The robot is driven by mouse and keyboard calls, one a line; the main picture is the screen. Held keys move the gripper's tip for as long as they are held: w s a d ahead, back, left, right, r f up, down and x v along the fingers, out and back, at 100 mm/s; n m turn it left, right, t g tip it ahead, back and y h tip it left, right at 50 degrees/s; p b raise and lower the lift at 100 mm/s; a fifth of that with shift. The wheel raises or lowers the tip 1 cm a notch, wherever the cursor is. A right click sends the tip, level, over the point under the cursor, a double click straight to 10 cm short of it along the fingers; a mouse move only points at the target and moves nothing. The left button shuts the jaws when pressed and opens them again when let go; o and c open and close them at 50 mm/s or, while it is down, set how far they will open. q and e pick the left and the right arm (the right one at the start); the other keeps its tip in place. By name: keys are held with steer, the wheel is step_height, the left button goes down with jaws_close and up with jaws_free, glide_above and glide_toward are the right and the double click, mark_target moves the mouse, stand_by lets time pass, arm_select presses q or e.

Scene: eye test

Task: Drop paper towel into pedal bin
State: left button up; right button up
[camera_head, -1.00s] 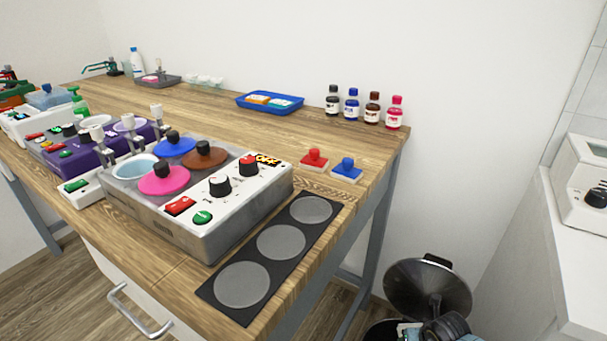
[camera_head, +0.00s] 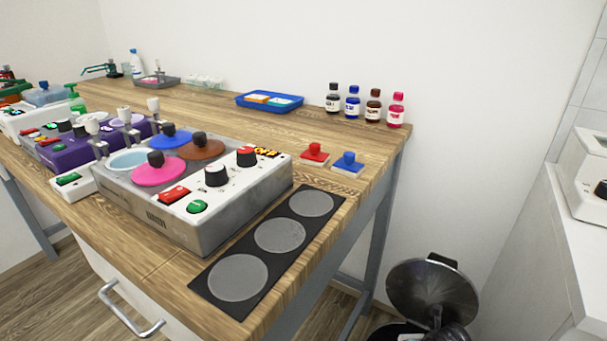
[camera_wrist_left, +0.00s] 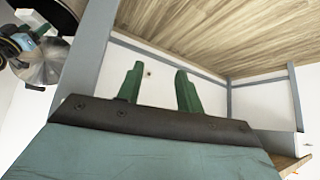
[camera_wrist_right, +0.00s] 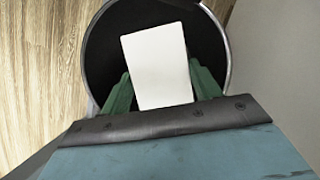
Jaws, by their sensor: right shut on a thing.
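The pedal bin (camera_head: 432,295) stands on the floor right of the bench, its round lid raised. In the right wrist view its dark round opening (camera_wrist_right: 107,48) lies beneath my right gripper (camera_wrist_right: 160,78). That gripper is shut on the white paper towel (camera_wrist_right: 158,60), a flat rectangle seen against the opening. In the head view the right gripper is at the bottom edge, mostly cut off. My left gripper (camera_wrist_left: 160,82) is open and empty beside the bench frame, out of the head view. The bin shows at the upper left of the left wrist view (camera_wrist_left: 38,65).
The wooden bench (camera_head: 330,125) holds a grey device (camera_head: 185,215), a black mat with discs (camera_head: 268,250), a blue tray (camera_head: 268,103) and several small bottles (camera_head: 352,102). A white counter (camera_head: 550,270) stands right of the bin. The bench leg (camera_head: 380,240) is close on the bin's left.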

steer(key=o, duration=1)
steer(key=shift+o, duration=0.2)
arm_select(q)
steer(key=shift+s, duration=0.1)
steer(key=s+a+f+g+y+p, duration=0.1)
steer(key=s+a+f+g+p, duration=0.1)
steer(key=s+a+f+g, duration=0.3)
arm_select(e)
steer(key=v, duration=0.3)
steer(key=shift+s+r, duration=0.1)
steer(key=shift+r, duration=0.05)
steer(key=p+v, duration=0.3)
steer(key=v, duration=0.1)
steer(key=shift+s+r, duration=0.15)
steer(key=shift+r, duration=0.15)
arm_select(q)
step_height(320, 180, down, 12)
steer(key=s+a+y+p, duration=0.1)
steer(key=a+p, duration=0.1)
steer(key=a, duration=0.1)
steer(key=shift+r, duration=0.2)
arm_select(e)
steer(key=shift+v, duration=2.7)
